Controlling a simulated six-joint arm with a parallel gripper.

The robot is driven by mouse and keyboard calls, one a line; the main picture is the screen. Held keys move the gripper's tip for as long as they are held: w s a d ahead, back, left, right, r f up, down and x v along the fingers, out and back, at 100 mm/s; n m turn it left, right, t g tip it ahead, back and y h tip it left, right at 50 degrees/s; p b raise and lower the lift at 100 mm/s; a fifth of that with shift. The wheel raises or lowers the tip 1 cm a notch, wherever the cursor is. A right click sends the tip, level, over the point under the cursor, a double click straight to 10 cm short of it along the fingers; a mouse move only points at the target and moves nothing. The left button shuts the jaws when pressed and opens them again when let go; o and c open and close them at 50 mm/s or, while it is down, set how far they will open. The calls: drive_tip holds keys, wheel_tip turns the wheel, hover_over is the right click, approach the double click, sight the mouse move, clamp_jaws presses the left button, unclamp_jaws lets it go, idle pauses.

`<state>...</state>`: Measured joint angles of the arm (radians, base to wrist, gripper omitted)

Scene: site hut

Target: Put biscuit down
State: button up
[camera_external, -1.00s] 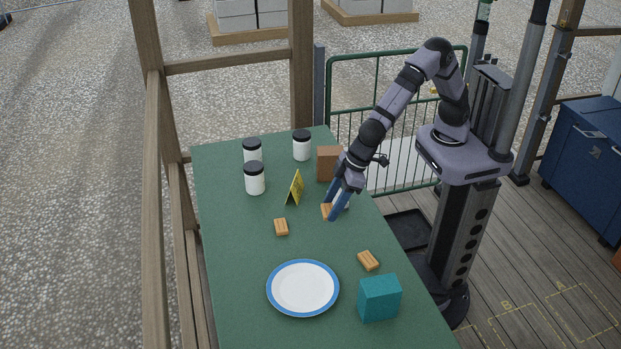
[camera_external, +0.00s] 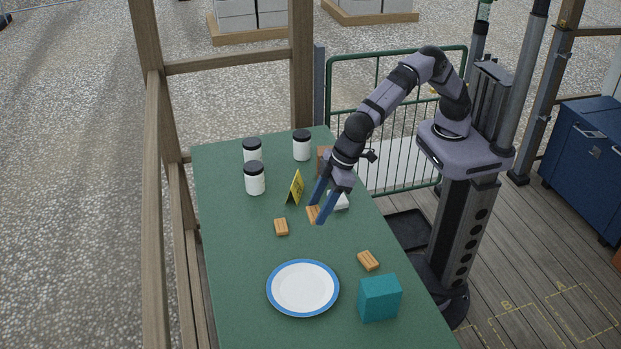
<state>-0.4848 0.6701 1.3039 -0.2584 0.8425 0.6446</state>
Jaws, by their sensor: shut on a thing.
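My gripper (camera_external: 316,211) is over the middle of the green table (camera_external: 240,270), its blue fingers pointing down. It is shut on a biscuit (camera_external: 313,214), a small tan block partly hidden by the fingers. Whether this biscuit touches the table I cannot tell. A second biscuit (camera_external: 281,227) lies on the table just left of my gripper. A third biscuit (camera_external: 368,261) lies nearer the front, to the right. A white plate (camera_external: 303,288) with a blue rim lies empty at the front of the table.
A yellow sign (camera_external: 296,187) stands close behind and left of my gripper. A white object (camera_external: 339,201) is just right of it. A brown box (camera_external: 323,158) is partly hidden by my arm. Jars (camera_external: 255,178) stand at the back. A teal box (camera_external: 379,298) stands right of the plate.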

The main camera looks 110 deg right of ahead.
drive_tip(key=w+a+n+p, duration=0.2)
drive_tip(key=w+a+p, duration=0.15)
drive_tip(key=a, duration=0.25)
drive_tip(key=n+y+p, duration=0.2)
drive_tip(key=n+p, duration=0.1)
hover_over(308, 285)
drive_tip(key=s, duration=0.2)
drive_tip(key=shift+w+d+f, duration=0.2)
drive_tip(key=shift+d+f, duration=0.05)
drive_tip(key=shift+f, duration=0.15)
drive_tip(key=shift+f, duration=0.1)
wheel_tip(308, 285, down, 5)
drive_tip(key=b, duration=0.5)
drive_tip(key=shift+f, duration=0.35)
drive_tip(key=shift+f, duration=2.05)
drive_tip(key=shift+f, duration=0.1)
